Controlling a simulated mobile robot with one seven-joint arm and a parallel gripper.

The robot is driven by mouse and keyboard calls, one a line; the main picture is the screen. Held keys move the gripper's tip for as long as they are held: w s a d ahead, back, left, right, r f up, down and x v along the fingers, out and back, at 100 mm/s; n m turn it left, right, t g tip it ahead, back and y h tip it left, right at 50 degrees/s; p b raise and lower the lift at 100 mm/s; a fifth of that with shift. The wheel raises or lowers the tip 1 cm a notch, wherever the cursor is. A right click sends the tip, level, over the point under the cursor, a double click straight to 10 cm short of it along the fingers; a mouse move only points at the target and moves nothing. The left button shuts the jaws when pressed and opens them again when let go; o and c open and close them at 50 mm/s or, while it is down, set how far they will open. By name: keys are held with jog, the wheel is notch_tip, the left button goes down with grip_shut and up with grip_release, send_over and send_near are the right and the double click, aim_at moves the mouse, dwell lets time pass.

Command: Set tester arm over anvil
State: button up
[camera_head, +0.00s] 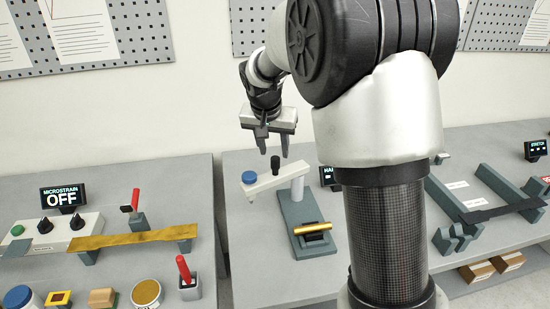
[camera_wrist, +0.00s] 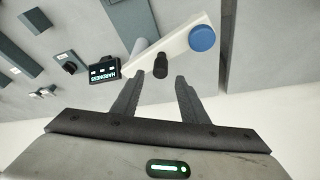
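The white tester arm (camera_head: 277,180) reaches left from its post on a grey base, with a blue cap (camera_head: 249,177) at its free end. The arm points away from the anvil (camera_head: 318,240), which stands on the base to the right and has a gold bar (camera_head: 313,228) across it. A black knob (camera_head: 275,164) stands upright on the arm; it also shows in the wrist view (camera_wrist: 160,66). My gripper (camera_head: 274,148) is open and empty just above the knob. In the wrist view its fingertips (camera_wrist: 158,84) are apart, with the knob just beyond the gap between them.
A display reading HARDNESS (camera_wrist: 92,73) stands close to the tester; my arm partly hides it in the head view. A microstrain bench with a gold strip (camera_head: 135,237) is at left, and a stretch rig (camera_head: 490,210) at right. A wall stands behind.

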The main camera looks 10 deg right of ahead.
aim_at(275, 158)
jog(key=x, duration=0.5)
jog(key=shift+f, duration=0.1)
grip_shut()
